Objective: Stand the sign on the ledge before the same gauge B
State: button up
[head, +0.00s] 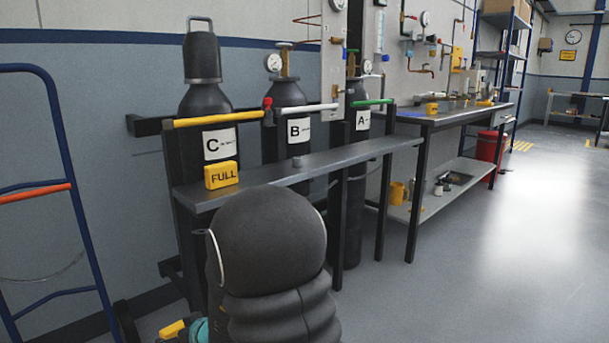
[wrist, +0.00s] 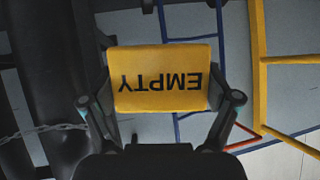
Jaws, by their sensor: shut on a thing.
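My gripper (wrist: 162,92) is shut on a yellow sign (wrist: 160,58) reading EMPTY, upside down in the wrist view. In the head view a yellow end of the sign (head: 172,328) shows low at the left, below the ledge, beside my arm. The grey ledge (head: 345,154) runs before three dark cylinders labelled C, B and A. Cylinder B (head: 290,98) is in the middle, with a round gauge B (head: 273,62) on top. A yellow FULL sign (head: 221,175) stands on the ledge before cylinder C (head: 205,105).
Coloured bars cross the cylinders above the ledge. A blue frame (head: 58,120) stands at the left. A workbench (head: 450,116) stands beyond cylinder A (head: 361,120). The floor at the right is clear.

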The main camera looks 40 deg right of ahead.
aim_at(336, 158)
jog(key=u, duration=0.55)
jog(key=k, duration=0.6)
jog(key=u, duration=0.2)
jog(key=i, duration=0.7)
jog(key=z, duration=1.25)
jog(key=i, duration=0.55)
jog(key=z, duration=0.65)
